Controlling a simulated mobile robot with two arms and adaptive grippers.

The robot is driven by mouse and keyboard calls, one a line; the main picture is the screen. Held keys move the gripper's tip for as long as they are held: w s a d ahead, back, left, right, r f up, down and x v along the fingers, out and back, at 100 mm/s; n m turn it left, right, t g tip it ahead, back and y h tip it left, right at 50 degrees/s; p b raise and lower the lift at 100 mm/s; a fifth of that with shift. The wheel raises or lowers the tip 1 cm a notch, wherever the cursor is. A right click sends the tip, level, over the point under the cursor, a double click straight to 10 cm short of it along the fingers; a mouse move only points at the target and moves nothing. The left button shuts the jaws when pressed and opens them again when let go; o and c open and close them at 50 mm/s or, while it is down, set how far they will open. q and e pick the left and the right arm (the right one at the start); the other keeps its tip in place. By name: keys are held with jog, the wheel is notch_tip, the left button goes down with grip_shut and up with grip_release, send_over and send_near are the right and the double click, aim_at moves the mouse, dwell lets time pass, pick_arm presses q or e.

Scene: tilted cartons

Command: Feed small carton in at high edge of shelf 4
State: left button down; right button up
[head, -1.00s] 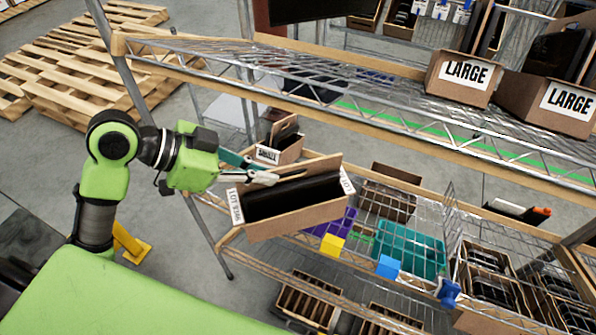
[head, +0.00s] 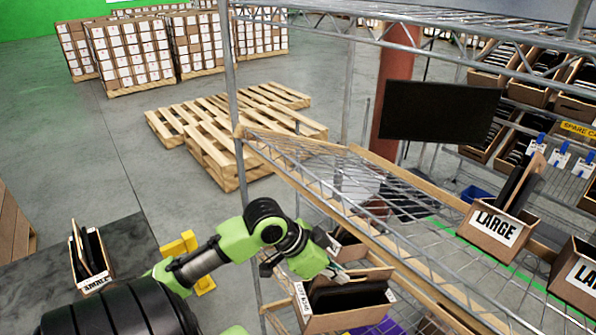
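A brown carton (head: 310,324) with dark contents and a white label on its end is at the bottom of the head view. My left gripper (head: 338,271) is at the carton's rear upper edge, with its fingers closed on the wall; the fingertips are partly hidden. The carton is at the left end of the wire rack, below the upper sloped shelf (head: 300,165), and its lower part is cut off by the frame. A lower shelf is mostly out of view. Another small carton (head: 352,250) is behind the gripper, partly hidden. My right gripper is not in view.
Cartons marked LARGE (head: 492,228) stand on the upper shelf at right. A carton (head: 95,272) stands on a dark mat at left. Wooden pallets (head: 225,130) lie behind; the floor between is clear.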

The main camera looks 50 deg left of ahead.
pick_arm(q)
jog(key=a+n+g+y+p, duration=0.1)
jog(key=a+n+y+p, duration=0.3)
jog(key=a, duration=0.9)
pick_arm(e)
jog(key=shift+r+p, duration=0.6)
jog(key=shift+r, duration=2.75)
pick_arm(q)
jog(key=w+f+h+b, duration=0.1)
jog(key=w+f+b, duration=0.4)
jog(key=w+f, duration=0.8)
jog(key=shift+w+d+f+g+b, duration=0.3)
jog(key=shift+w+d, duration=0.1)
jog(key=shift+w, duration=1.85)
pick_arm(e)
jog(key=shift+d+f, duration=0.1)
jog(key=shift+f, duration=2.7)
pick_arm(q)
jog(key=shift+s+f, duration=0.1)
jog(key=shift+f, duration=0.05)
